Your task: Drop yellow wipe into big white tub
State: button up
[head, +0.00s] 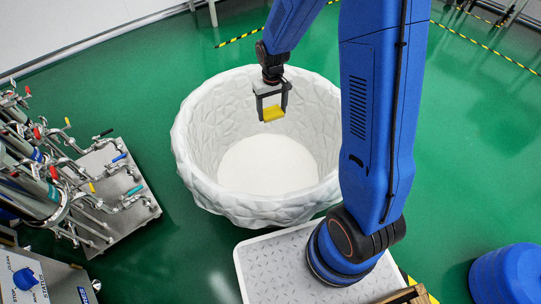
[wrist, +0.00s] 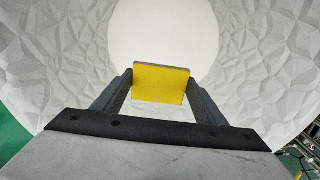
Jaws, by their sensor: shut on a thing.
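The big white tub (head: 195,160) stands on the green floor, round and open at the top, with a faceted wall and a smooth pale bottom. My gripper (head: 271,108) is over the tub's opening, pointing down. It is shut on the yellow wipe (head: 273,114), a small flat block. In the wrist view the yellow wipe (wrist: 159,84) sits between the two dark fingers, with the tub's textured wall (wrist: 60,60) around it and its white bottom behind it. The wipe appears clear of the wall and the bottom. The tub looks empty.
A metal rig of pipes and coloured valve handles (head: 85,180) stands left of the tub. A blue drum (head: 508,275) is at the lower right. A light grey textured platform (head: 265,265) lies in front of the tub.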

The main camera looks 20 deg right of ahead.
jog(key=shift+f, duration=0.65)
jog(key=o, duration=1.1)
notch_tip(320, 180, up, 18)
jog(key=shift+f, duration=0.25)
jog(key=shift+s, duration=0.1)
